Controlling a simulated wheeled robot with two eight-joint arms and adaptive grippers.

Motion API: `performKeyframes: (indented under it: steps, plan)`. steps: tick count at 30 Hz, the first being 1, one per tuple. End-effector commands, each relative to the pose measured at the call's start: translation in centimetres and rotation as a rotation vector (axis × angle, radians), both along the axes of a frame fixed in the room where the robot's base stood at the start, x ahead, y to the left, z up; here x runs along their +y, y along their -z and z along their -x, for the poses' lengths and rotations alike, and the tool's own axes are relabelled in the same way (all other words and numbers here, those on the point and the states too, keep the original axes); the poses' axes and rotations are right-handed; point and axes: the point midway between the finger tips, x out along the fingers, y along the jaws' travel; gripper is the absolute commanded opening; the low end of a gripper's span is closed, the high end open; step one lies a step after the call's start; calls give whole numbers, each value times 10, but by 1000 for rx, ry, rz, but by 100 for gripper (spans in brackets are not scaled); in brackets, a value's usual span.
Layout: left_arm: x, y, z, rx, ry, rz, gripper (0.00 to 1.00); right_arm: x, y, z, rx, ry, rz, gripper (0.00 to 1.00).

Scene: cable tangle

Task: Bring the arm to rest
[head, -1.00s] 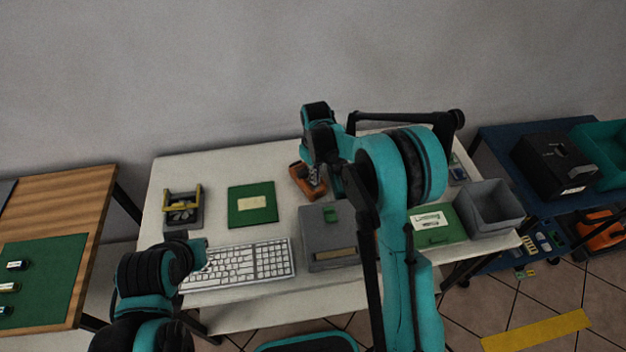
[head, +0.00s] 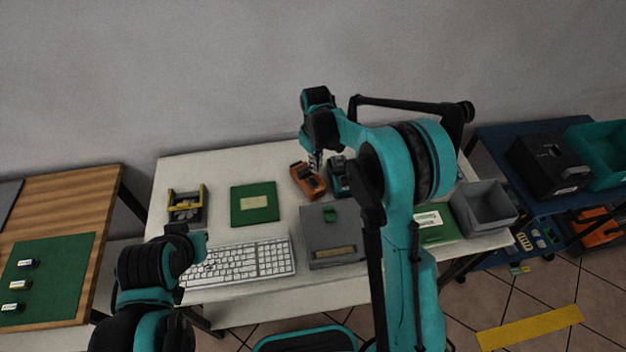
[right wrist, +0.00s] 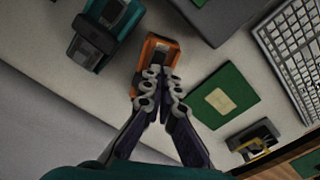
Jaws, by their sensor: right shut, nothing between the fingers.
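My right arm (head: 398,180) reaches up over the white table, with its forearm bent back toward the wall. My right gripper (head: 316,162) points down near the orange device (head: 308,182), above the table's back part. In the right wrist view, the fingers (right wrist: 163,78) are together with nothing between them, and the orange device (right wrist: 157,52) shows just beyond their tips. Height above it is hard to judge. My left arm (head: 150,270) is folded at the lower left, and its gripper does not show.
A teal device (head: 338,178) stands beside the orange one. The white table (head: 235,165) also bears a green book-like panel (head: 255,203), a keyboard (head: 245,262), a grey box (head: 330,240), a yellow-black holder (head: 187,205) and a grey bin (head: 485,208). Side tables flank it.

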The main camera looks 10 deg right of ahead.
Motion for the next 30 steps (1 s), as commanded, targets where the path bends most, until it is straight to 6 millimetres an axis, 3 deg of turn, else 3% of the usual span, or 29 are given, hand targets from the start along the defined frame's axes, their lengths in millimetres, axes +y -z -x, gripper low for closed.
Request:
performKeyframes:
  steps: [9,14,22,30]
  plan:
    - [0,0,0,0,0,0,0,0,-2,1,-3,2,-1,0]
    - [0,5,0,0,0,0,0,-6,-25,16,-46,39,-4,0]
    - [0,19,0,0,0,0,0,-25,-89,84,-215,182,-33,0]
    - [0,32,0,0,0,0,0,-41,-112,166,-392,330,-79,0]
